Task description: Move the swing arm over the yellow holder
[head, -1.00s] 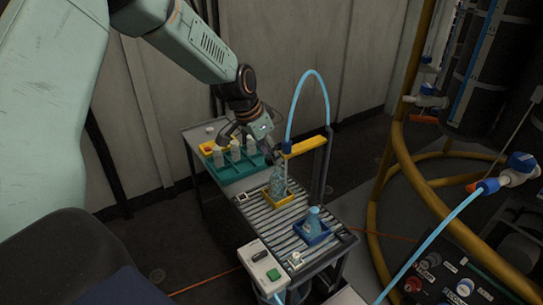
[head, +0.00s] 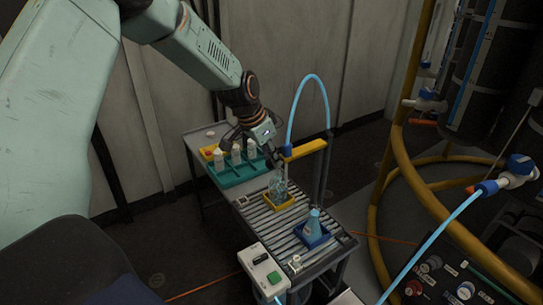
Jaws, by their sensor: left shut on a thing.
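The swing arm (head: 306,148) is a yellow bar reaching left from a dark post, with a blue nozzle at its free end. The yellow holder (head: 270,207) sits on the roller table with a clear bottle (head: 279,187) standing in it. The swing arm's free end is above and slightly right of the bottle in the picture; exact alignment is hard to tell. My left gripper (head: 277,160) is shut at the swing arm's free end, and its fingertips are small and partly hidden. My right gripper is not in view.
A blue holder (head: 315,241) with a blue flask (head: 314,222) stands nearer on the rollers (head: 265,217). A green rack (head: 238,176) of white bottles is behind left. A control box with a green button (head: 274,277) is at the front. A light blue hose (head: 312,77) arches above.

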